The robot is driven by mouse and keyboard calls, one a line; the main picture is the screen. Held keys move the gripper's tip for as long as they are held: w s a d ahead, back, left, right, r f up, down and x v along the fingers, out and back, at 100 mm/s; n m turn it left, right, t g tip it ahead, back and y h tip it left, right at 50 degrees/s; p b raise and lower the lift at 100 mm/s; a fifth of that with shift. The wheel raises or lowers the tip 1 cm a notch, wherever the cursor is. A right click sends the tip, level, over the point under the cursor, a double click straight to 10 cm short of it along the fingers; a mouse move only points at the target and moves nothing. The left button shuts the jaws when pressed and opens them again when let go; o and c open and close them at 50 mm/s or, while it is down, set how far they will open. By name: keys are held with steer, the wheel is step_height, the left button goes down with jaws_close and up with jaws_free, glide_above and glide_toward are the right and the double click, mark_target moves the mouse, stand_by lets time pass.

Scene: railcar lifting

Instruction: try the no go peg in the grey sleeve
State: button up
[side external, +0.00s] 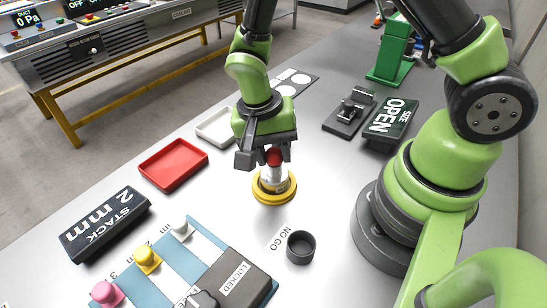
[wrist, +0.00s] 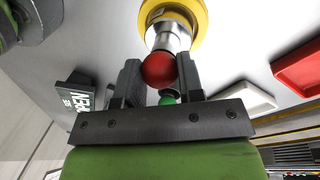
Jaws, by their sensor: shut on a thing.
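My gripper (side external: 272,150) points down and is shut on the red knob (side external: 274,157) of a silver peg, which I take as the no go peg. The red knob also shows between the fingers in the wrist view (wrist: 158,70). Below the knob, a silver cylinder (side external: 273,180) stands upright within a yellow ring (side external: 274,196) on the table. I cannot tell where peg ends and sleeve begins, or how deep the peg sits. The dark round holder (side external: 301,247) beside the NO GO label looks empty.
A green knob (wrist: 167,97) shows behind the red one in the wrist view. A red tray (side external: 173,165) and a white tray (side external: 215,127) lie to the left. The STACK display (side external: 104,222), LOCKED box (side external: 233,284) and OPEN sign (side external: 390,122) stand around.

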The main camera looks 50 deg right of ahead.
steer(key=shift+s+d+v, duration=0.1)
steer(key=shift+s+v, duration=0.05)
steer(key=shift+v, duration=0.75)
steer(key=shift+s+d+v, duration=0.1)
steer(key=shift+s+v, duration=0.05)
steer(key=shift+v, duration=0.75)
steer(key=shift+s+d+v, duration=0.15)
steer(key=shift+v, duration=0.75)
steer(key=shift+r, duration=0.1)
